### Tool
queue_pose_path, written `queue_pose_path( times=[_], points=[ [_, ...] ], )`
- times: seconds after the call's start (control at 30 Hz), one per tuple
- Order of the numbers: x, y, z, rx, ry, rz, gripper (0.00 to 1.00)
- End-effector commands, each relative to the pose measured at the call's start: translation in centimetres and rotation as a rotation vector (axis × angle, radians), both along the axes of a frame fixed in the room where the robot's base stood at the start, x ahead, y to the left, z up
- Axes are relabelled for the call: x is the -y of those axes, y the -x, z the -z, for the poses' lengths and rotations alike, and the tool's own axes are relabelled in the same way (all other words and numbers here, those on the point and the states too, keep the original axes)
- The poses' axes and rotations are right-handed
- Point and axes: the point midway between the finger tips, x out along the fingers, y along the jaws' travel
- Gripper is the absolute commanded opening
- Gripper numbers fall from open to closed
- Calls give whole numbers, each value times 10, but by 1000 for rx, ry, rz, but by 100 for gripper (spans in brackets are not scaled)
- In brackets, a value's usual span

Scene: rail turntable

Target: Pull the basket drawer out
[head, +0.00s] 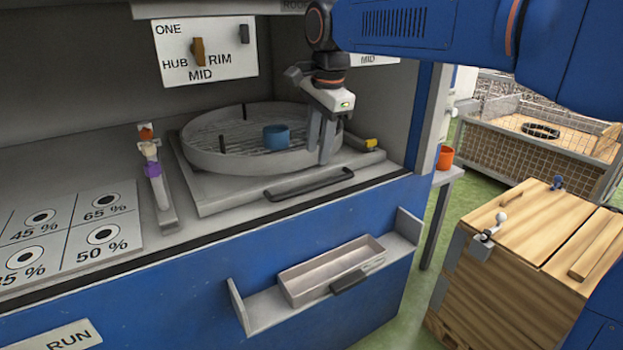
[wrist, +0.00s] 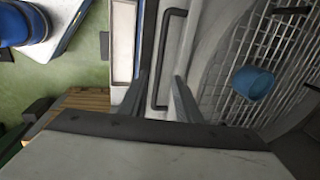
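The grey drawer base (head: 222,197) carries a round, grated basket (head: 200,157) and has a black bar handle (head: 308,184) at its front edge. The base sits on the blue cabinet's counter. In the wrist view the handle (wrist: 160,58) runs between my finger lines. My gripper (head: 320,158) points down near the right front rim of the basket, behind the handle in the head view. Its two fingers (wrist: 161,78) are apart with nothing held between them. I cannot tell how high the tips are above the base. A blue cup (head: 277,136) stands in the basket.
A shelf below holds a long open bin (head: 330,268) with a dark handle. A yellow knob (head: 371,143) sits right of the basket, and a lever with a purple part (head: 152,170) to its left. A wooden crate (head: 520,240) stands at the right.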

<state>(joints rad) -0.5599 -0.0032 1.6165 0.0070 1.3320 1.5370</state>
Motion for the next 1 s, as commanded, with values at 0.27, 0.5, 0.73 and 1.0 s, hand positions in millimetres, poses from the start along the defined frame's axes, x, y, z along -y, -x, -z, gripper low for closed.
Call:
queue_pose_path(
  times=[0.27,0.5,0.73,1.0],
  points=[
    [-5,-7,49,-2,2,-1,31],
    [-9,-13,83,-2,2,-1,31],
    [-10,-15,96,-1,1,-1,31],
    [-10,-16,97,0,0,-1,31]
  ],
)
